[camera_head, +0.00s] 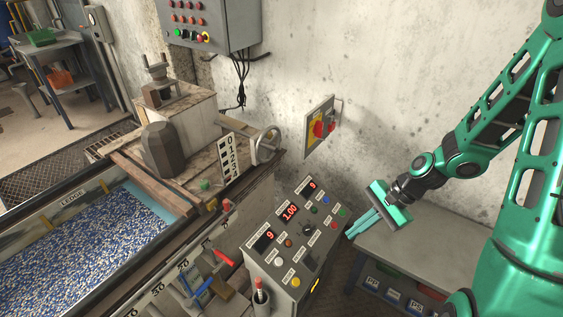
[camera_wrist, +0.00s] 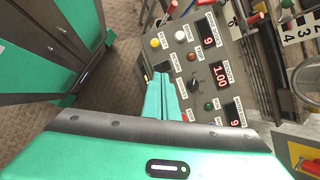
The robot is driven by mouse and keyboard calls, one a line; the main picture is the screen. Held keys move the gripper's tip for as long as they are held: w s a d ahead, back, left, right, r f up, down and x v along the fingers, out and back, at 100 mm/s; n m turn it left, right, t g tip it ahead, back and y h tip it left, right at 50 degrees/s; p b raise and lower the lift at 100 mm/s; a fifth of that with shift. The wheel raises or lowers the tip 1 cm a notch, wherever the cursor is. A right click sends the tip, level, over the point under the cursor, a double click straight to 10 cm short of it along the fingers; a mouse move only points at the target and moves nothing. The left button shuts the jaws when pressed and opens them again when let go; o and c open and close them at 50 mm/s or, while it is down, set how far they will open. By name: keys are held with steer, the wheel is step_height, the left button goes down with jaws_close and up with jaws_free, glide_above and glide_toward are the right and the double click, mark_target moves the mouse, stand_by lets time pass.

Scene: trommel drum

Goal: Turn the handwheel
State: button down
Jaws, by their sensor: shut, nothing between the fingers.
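The handwheel (camera_head: 268,143), a grey metal ring, is mounted at the machine's near end, beside a white scale plate (camera_head: 229,157) marked with numbers. In the wrist view a curved grey rim, which looks like the handwheel (camera_wrist: 299,75), shows at the right edge, partly cut off. My gripper (camera_head: 351,235) is right of and below the handwheel in the head view, well apart from it. Its teal fingers are together with nothing between them.
A grey control console (camera_head: 295,235) with red displays, buttons and a knob stands between my gripper and the machine. A red and yellow switch (camera_head: 322,129) is on the wall behind. A grey bench (camera_head: 420,245) lies below my gripper. Blue-and-white pellets (camera_head: 75,245) fill the trough.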

mark_target(274, 147)
steer(key=w+a+f+m+t+y, duration=0.1)
steer(key=w+a+m+t+y, duration=0.15)
steer(key=a+m, duration=0.3)
steer(key=w+a+f+m+t+y, duration=0.1)
steer(key=w+a+m+y, duration=0.3)
steer(key=a, duration=0.3)
steer(key=w+a+r+m+t, duration=0.2)
steer(key=w+m, duration=0.2)
steer(key=w, duration=0.2)
steer(key=w+a+r+m+t, duration=0.2)
steer(key=w+a+m+t, duration=0.1)
steer(key=w+m, duration=0.2)
steer(key=w+a+r+m+t, duration=0.2)
steer(key=w+r+m+t, duration=0.1)
steer(key=w, duration=0.4)
steer(key=shift+w+a+m+y, duration=0.2)
steer(key=shift+m+y, duration=0.25)
steer(key=shift+m, duration=0.2)
steer(key=shift+t, duration=0.25)
